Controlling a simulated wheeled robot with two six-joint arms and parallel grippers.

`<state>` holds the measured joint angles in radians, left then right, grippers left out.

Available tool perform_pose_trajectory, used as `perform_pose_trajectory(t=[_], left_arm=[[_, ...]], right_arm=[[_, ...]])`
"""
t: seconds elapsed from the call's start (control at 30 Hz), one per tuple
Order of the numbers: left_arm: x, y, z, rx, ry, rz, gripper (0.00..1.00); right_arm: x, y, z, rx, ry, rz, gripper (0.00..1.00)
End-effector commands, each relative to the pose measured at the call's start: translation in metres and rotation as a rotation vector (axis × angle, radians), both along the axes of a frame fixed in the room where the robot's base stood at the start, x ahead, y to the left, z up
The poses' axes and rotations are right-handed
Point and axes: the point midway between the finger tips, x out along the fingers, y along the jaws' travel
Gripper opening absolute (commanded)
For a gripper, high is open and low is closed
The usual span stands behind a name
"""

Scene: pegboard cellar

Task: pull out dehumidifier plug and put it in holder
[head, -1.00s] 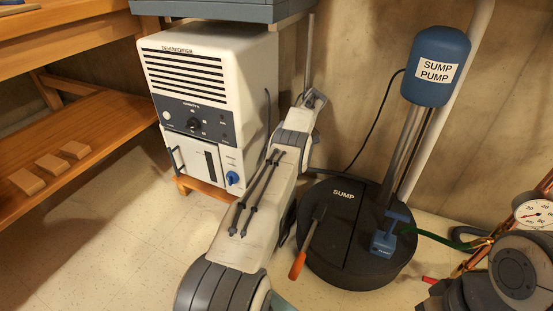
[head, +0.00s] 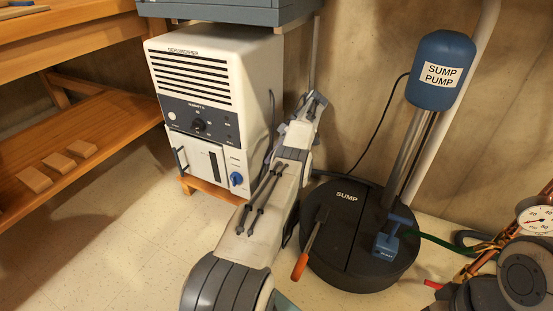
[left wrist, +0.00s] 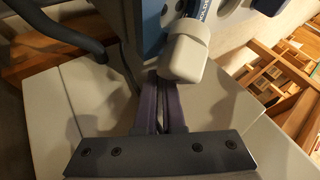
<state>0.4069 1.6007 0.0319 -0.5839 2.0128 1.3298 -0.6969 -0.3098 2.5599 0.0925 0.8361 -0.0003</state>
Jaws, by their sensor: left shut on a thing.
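The white dehumidifier (head: 198,145) stands at left centre in the head view, a dark cord running down its right side. My left gripper (head: 315,103) is to its right, in front of the wall. In the left wrist view, the fingers (left wrist: 160,100) are close together. Their tips meet a pale rounded piece (left wrist: 185,55), which looks like the plug, in front of a blue and white unit (left wrist: 150,25). The gripper is shut on this piece; the exact contact is partly hidden. I cannot tell whether its prongs are in a socket. My right gripper is not in view.
The black sump lid (head: 340,250) and blue sump pump (head: 441,70) stand right of my left arm. A screwdriver with an orange handle (head: 300,266) lies on the lid. A wooden bench shelf (head: 80,140) is at left. A pressure gauge (head: 535,221) and pipes are at right. Floor at left is clear.

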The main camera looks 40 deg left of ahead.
Motion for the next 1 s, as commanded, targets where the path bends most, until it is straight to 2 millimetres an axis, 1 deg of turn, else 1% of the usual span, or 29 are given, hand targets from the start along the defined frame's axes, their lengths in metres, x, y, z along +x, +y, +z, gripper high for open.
perform_pose_trajectory(t=[0.03, 0.47, 0.77, 0.8, 0.83, 1.0], left_arm=[[-0.001, 0.001, -0.006, -0.002, 0.003, 0.000, 0.00], [-0.002, 0.000, -0.008, -0.007, 0.007, 0.003, 0.00], [-0.002, -0.002, -0.002, 0.004, 0.011, 0.011, 0.00], [-0.006, -0.014, 0.014, -0.007, 0.059, 0.046, 0.00], [-0.007, -0.016, 0.018, -0.007, 0.062, 0.051, 0.00], [-0.005, -0.017, 0.020, 0.001, 0.058, 0.052, 0.00]], right_arm=[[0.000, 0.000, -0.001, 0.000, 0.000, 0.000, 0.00], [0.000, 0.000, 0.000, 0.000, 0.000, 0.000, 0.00], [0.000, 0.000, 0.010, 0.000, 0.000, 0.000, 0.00], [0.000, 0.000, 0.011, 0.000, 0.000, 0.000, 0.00], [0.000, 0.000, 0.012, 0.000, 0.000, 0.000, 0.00], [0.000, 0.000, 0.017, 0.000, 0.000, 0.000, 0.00]])
